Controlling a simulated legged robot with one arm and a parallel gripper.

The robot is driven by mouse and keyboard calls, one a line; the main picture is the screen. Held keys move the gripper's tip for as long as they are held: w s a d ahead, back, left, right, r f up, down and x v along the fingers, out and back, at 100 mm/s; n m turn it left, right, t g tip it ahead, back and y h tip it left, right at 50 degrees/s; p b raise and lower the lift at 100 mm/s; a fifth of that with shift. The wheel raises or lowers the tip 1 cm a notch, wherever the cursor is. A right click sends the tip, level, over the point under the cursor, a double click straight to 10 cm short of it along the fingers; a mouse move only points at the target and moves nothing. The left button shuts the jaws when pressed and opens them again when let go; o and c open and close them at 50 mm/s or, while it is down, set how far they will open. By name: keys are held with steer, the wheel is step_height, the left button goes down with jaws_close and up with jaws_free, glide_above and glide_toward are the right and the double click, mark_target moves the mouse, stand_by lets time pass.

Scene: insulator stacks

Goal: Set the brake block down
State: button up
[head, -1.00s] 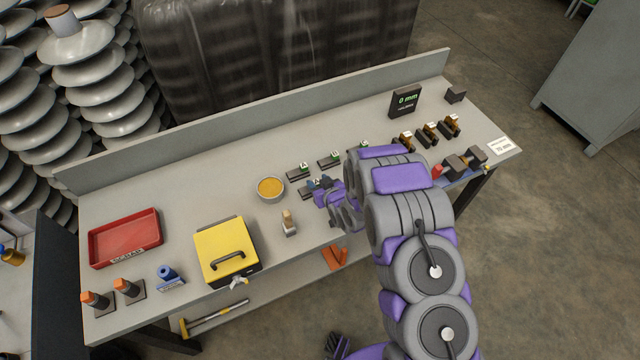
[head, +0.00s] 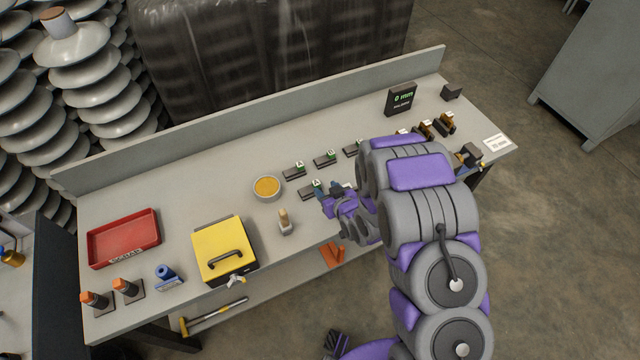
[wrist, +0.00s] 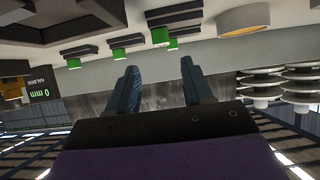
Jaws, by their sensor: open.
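Several dark blocks with green-and-white tags lie on the grey bench (head: 190,196). Three are in a back row: a left one (head: 294,172), a middle one (head: 325,159) and a right one (head: 351,150). A front block (head: 309,191) lies flat just left of my gripper (head: 332,190). I cannot tell which is the brake block. In the wrist view, my gripper (wrist: 160,65) has its two fingers spread with nothing between them. Tagged blocks, such as a near one (wrist: 172,20), show inverted beyond the fingertips. My arm hides part of the bench's right side.
A bowl of yellow stuff (head: 267,188) and a small upright brush-like item (head: 285,223) stand left of my gripper. A yellow box (head: 224,248) and a red scrap tray (head: 124,239) are farther left. A display (head: 400,99) reads 0 mm near the back wall.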

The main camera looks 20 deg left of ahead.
steer(key=v, duration=0.4)
steer(key=shift+s, duration=0.25)
steer(key=d+r+m+g+h, duration=0.1)
steer(key=d+r+m+h, duration=0.25)
steer(key=d+r, duration=0.6)
steer(key=d+r+m+g+h, duration=0.15)
steer(key=d+r+h, duration=0.4)
steer(key=d, duration=0.75)
steer(key=s+d+r+m+g+h, duration=0.1)
steer(key=s+d+r, duration=0.3)
steer(key=s, duration=0.2)
steer(key=s+d+r+m+g, duration=0.2)
steer(key=s+d+r, duration=0.1)
steer(key=s+d, duration=0.15)
steer(key=s+r+m+g, duration=0.1)
steer(key=s+r+g, duration=0.1)
steer(key=s, duration=0.8)
steer(key=s+r+m+g, duration=0.1)
steer(key=s+r, duration=0.4)
steer(key=s, duration=0.5)
steer(key=shift+s+d+r+g+y, duration=0.2)
steer(key=shift+d+r+g+y, duration=0.15)
steer(key=shift+d+g, duration=0.15)
